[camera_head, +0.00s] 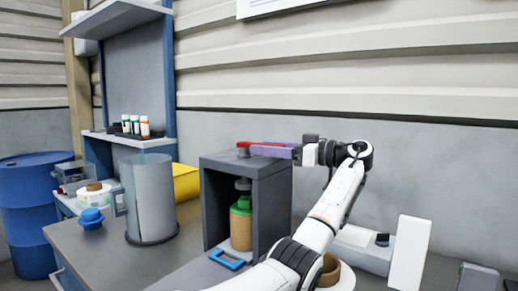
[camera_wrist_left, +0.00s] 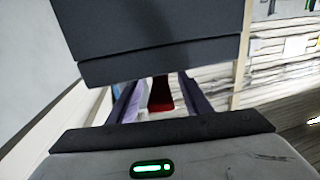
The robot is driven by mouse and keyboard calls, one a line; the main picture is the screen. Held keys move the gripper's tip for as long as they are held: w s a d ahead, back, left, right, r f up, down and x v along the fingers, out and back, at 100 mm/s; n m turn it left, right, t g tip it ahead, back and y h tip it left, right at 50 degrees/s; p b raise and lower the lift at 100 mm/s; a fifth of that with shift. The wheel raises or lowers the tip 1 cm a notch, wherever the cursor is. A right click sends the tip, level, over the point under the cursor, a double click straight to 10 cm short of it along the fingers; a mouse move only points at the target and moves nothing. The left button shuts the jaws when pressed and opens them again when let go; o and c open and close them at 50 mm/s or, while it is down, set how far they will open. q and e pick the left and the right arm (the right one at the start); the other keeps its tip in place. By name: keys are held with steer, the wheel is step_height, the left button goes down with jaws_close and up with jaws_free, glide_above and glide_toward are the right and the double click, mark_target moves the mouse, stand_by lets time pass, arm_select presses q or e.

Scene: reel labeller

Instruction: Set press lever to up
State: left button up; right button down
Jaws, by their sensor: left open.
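The press (camera_head: 270,205) is a dark grey box-shaped frame on the bench, open at the front. A green and tan bottle-like piece (camera_head: 241,225) stands inside it. Its red lever (camera_head: 262,143) lies about level across the top, running right from a short grey post (camera_head: 243,151). My left gripper (camera_head: 272,151) is at the press top, alongside the lever. In the left wrist view the left gripper (camera_wrist_left: 160,100) is open, and the red lever (camera_wrist_left: 160,94) shows between its two fingers. I cannot tell whether they touch it. The right gripper is not in view.
A yellow object (camera_head: 186,182) is behind. A shelf with small bottles (camera_head: 134,125) and a blue barrel (camera_head: 32,210) are farther left.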

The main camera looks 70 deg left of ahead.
arm_select(q)
steer(key=v, duration=0.7)
steer(key=shift+w+d, duration=0.25)
steer(key=shift+d, duration=0.05)
